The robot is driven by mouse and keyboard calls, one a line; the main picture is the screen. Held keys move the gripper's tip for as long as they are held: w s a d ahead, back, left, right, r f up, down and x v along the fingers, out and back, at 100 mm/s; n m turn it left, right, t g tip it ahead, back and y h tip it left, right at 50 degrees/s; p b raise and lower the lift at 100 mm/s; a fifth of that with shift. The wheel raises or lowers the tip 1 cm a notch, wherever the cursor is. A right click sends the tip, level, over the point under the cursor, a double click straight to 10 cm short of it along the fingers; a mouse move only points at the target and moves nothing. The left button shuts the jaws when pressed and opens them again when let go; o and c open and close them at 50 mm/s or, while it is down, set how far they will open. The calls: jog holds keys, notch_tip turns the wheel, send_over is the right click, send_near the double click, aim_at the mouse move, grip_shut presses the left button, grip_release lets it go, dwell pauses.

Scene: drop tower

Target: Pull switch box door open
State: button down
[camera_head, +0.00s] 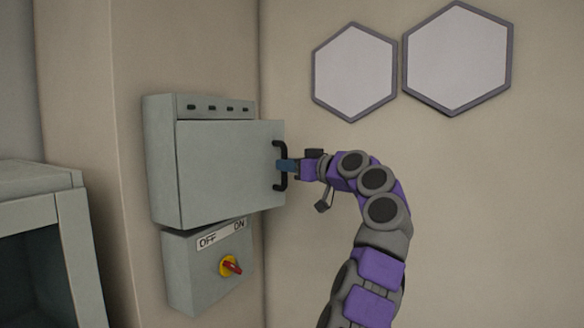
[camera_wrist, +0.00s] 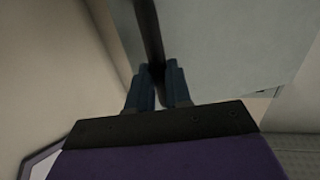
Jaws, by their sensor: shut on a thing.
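The grey switch box (camera_head: 161,170) is fixed to the wall. Its door (camera_head: 225,172) fills the front, and its right edge sticks out past the box body, so it appears slightly ajar. A black bar handle (camera_head: 281,182) runs upright near the door's right edge. My gripper (camera_head: 285,165) is shut on the handle at about its middle, coming from the right. In the wrist view, the blue fingers (camera_wrist: 158,88) close around the dark handle bar (camera_wrist: 150,35), with the pale door (camera_wrist: 225,45) behind. The inside of the box is hidden.
Below the box is a smaller grey box with an OFF/ON label (camera_head: 222,234) and a red and yellow rotary switch (camera_head: 231,266). A grey open-fronted cabinet (camera_head: 62,210) stands at the left. Two hexagonal panels (camera_head: 355,72) (camera_head: 458,58) hang on the right wall.

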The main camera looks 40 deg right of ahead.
jog(key=shift+s+a+b, duration=0.2)
jog(key=shift+a+b, duration=0.1)
jog(key=shift+b, duration=0.2)
